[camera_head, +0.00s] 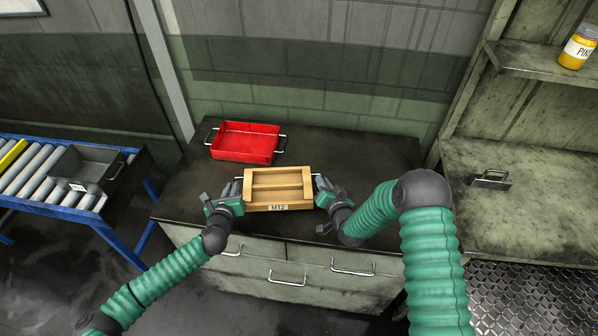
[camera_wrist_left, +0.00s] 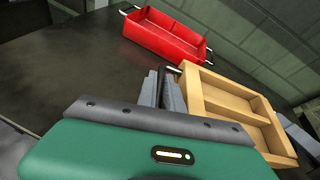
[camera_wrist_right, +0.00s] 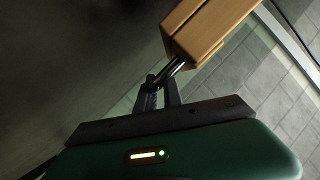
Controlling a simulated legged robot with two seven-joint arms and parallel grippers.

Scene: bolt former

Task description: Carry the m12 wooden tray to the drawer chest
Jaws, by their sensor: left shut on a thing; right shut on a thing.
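The m12 wooden tray (camera_head: 278,206) is light wood with inner dividers and a small label on its front. It is over the dark top of the drawer chest (camera_head: 365,152); I cannot tell whether it touches the top. My left gripper (camera_head: 236,194) is shut on the tray's left handle, and the tray also shows in the left wrist view (camera_wrist_left: 197,100). My right gripper (camera_head: 322,190) is shut on the tray's right handle (camera_wrist_right: 172,72), near the tray's end (camera_wrist_right: 205,32). The fingertips are partly hidden in the head view.
A red tray (camera_head: 245,155) with metal handles stands on the chest just behind the wooden tray. A blue-framed roller conveyor (camera_head: 35,172) with a grey tray (camera_head: 92,188) is at the left. A shelf unit with a yellow jar (camera_head: 577,48) is at the right. The chest top's right side is clear.

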